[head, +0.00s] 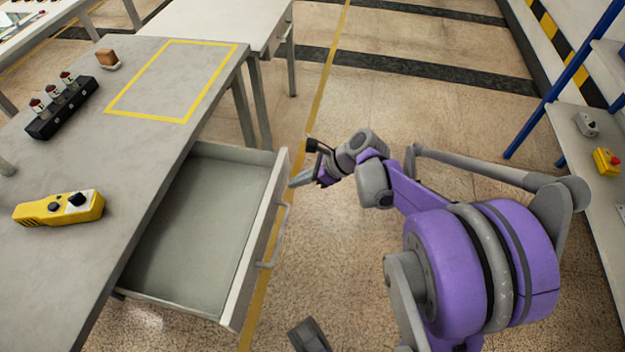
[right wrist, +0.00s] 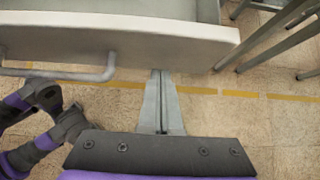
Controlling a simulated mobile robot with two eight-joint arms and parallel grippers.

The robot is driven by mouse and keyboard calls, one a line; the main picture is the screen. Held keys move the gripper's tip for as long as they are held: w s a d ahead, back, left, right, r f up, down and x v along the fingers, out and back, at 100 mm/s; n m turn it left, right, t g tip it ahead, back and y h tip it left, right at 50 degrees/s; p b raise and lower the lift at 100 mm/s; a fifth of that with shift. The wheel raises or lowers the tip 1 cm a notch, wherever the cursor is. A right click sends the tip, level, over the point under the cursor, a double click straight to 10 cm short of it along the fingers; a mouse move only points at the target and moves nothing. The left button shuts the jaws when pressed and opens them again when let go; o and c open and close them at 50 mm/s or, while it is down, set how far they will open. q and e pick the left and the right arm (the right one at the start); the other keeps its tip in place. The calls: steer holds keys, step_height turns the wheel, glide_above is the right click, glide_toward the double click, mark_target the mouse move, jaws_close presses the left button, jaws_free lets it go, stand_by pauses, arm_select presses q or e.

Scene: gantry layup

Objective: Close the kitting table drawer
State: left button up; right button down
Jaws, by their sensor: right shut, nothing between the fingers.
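The kitting table drawer (head: 205,225) is pulled out from the grey table (head: 140,130) in the head view. It is empty, with a pale front panel (head: 262,235) and a bar handle (head: 275,240). My right gripper (head: 293,181) is shut and empty, at the outer side of the front panel, near its far end and beyond the handle. In the right wrist view, the closed fingertips (right wrist: 160,74) meet the panel's lower edge in the picture, with the handle (right wrist: 85,74) to their left. I cannot tell whether they touch the panel. No left gripper fingers show.
A blue-posted shelf (head: 580,140) stands at right. Open floor lies between it and the drawer.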

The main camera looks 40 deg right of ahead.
steer(key=shift+w+a, duration=0.45)
steer(key=w+a, duration=0.5)
steer(key=w, duration=0.1)
steer(key=w+a, duration=0.6)
steer(key=w, duration=0.1)
steer(key=w+a+b, duration=0.1)
steer(key=w+a, duration=0.5)
steer(key=w, duration=0.1)
steer(key=shift+w+a, duration=0.25)
steer(key=shift+w+r, duration=0.1)
